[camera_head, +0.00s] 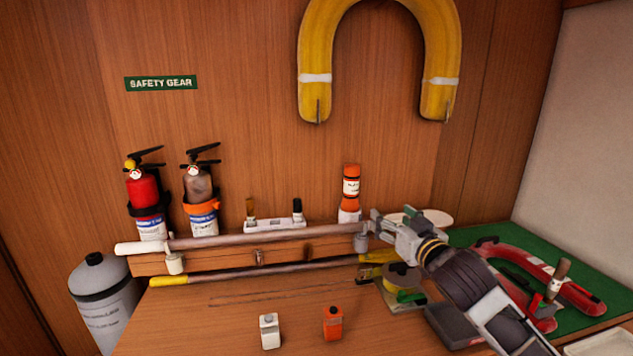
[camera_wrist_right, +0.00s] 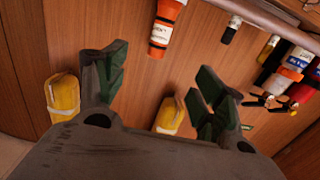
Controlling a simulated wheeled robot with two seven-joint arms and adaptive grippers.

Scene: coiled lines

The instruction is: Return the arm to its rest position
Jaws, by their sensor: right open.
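My right arm comes in from the lower right in the head view. Its gripper (camera_head: 376,226) is by the right end of a long pale pole, in front of the wooden wall; whether it touches the pole I cannot tell. In the right wrist view the two fingers of this gripper (camera_wrist_right: 155,85) are spread apart with nothing between them. An orange canister with a white label (camera_head: 351,188) stands upright just behind and left of the gripper; it also shows in the wrist view (camera_wrist_right: 161,32). My left gripper is not in view.
A yellow horseshoe float (camera_head: 311,60) hangs above. White (camera_head: 269,331) and orange (camera_head: 333,323) small items stand on the bench. A tape roll (camera_head: 401,277) and red horseshoe-shaped item (camera_head: 533,267) lie near my arm.

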